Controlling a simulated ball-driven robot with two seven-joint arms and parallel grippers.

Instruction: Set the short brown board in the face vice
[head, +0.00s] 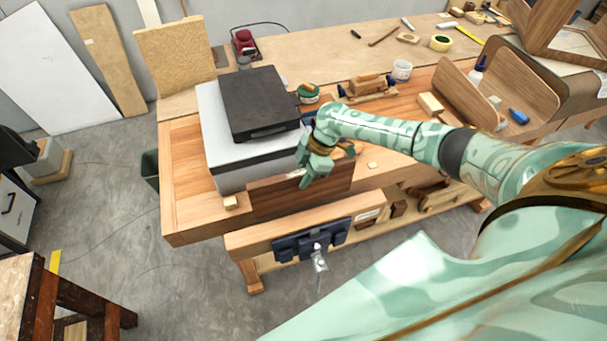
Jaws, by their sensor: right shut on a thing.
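The short brown board (272,199) stands on its long edge, broad face toward me, at the front edge of the bench. My right gripper (312,172) is shut on it near the middle of its upper edge. The face vice (292,225) is on the bench front, with a pale wooden jaw, dark blue metal plate and a handle hanging down. The board is just behind and above this jaw; I cannot tell whether its lower edge is inside the gap. My fingers hide part of the board. My left gripper is not in view.
A grey box with a black lid (262,97) stands on the workbench (182,190) close behind the board. A tape roll (441,43), white tub (402,69) and curved wooden pieces (516,82) lie farther back and right.

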